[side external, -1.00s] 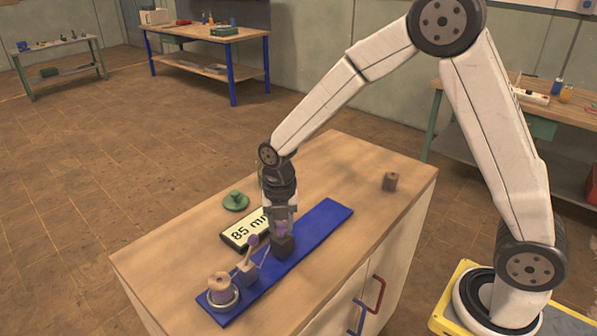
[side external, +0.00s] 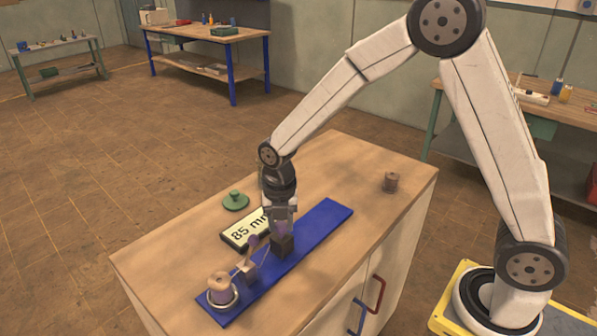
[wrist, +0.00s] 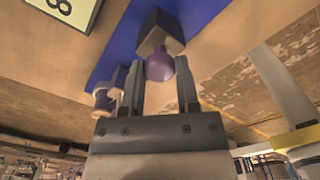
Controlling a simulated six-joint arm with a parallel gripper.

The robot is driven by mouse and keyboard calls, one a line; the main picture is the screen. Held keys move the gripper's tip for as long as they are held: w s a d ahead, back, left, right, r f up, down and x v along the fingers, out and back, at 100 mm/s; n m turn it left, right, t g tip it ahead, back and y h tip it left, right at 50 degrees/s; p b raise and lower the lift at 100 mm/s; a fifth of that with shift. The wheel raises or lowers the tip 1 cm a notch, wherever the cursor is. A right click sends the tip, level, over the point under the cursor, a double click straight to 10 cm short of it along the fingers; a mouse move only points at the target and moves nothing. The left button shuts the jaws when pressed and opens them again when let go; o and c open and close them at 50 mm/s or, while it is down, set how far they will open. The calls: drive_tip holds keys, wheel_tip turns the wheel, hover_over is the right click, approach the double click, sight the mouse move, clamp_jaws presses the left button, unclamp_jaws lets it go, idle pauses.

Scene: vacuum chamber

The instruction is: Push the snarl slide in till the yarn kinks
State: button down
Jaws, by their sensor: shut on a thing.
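The snarl slide is a dark block (side external: 284,246) with a purple knob (wrist: 159,67), on a long blue base (side external: 322,222). My gripper (side external: 281,228) points down over the block and is shut on the knob. In the wrist view one finger stands on each side of the knob. The yarn (side external: 238,270) is a thin strand by the spool (side external: 220,286) at the near left end of the base. A small guide block (side external: 247,271) stands between spool and slide. My gripper partly hides the knob in the side view, and I cannot tell whether the yarn is kinked.
A display (side external: 243,232) reading 85 mm lies behind the base, its right end hidden by my gripper. A green knobbed disc (side external: 235,201) is farther back. A small brown spool (side external: 391,181) stands at the right. The table's front left is clear.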

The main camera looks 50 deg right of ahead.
sight(277, 240)
drive_tip(key=shift+a, duration=0.8)
drive_tip(key=shift+c, duration=1.6)
unclamp_jaws()
wheel_tip(277, 240, up, 8)
drive_tip(key=shift+f, duration=0.1)
